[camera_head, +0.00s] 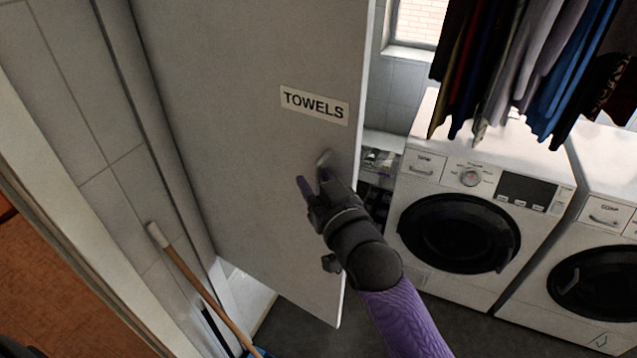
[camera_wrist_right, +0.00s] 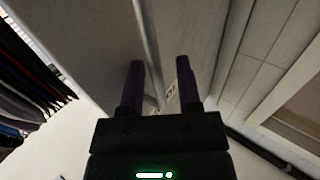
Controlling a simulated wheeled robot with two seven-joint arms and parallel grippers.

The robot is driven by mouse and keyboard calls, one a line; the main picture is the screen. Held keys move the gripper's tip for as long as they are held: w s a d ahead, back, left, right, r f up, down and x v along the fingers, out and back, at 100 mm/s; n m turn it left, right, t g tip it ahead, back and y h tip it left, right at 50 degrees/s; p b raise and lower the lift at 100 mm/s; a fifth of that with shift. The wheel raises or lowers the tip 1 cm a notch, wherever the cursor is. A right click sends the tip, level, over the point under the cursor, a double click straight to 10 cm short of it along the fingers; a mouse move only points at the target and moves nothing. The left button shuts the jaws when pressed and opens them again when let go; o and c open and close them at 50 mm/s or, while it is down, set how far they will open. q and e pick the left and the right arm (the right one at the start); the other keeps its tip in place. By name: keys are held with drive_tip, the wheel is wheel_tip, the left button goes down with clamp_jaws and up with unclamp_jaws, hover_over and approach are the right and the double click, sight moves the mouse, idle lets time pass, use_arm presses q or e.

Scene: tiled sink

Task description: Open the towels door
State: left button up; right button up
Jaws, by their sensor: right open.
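The towels door (camera_head: 240,130) is a tall grey panel with a "TOWELS" label (camera_head: 314,104). It stands at an angle to the tiled wall on the left, with its free edge toward the washing machines. A small light metal handle (camera_head: 323,158) sits below the label. My right gripper (camera_head: 312,178) is open at the door's face, its fingertips close to the handle; I cannot tell whether they touch. In the right wrist view, both fingers (camera_wrist_right: 158,65) are apart, with the label partly visible between them. My left gripper is not in view.
White washing machines (camera_head: 458,225) stand to the right, with clothes (camera_head: 530,60) hanging above. A shelf with small items (camera_head: 380,160) shows past the door's edge. A wooden broom handle (camera_head: 195,280) leans at lower left. Dark floor (camera_head: 300,335) lies below the door.

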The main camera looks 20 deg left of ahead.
drive_tip(key=shift+w+d+f, duration=0.1)
drive_tip(key=shift+d, duration=0.05)
drive_tip(key=v, duration=1)
drive_tip(key=shift+b, duration=0.4)
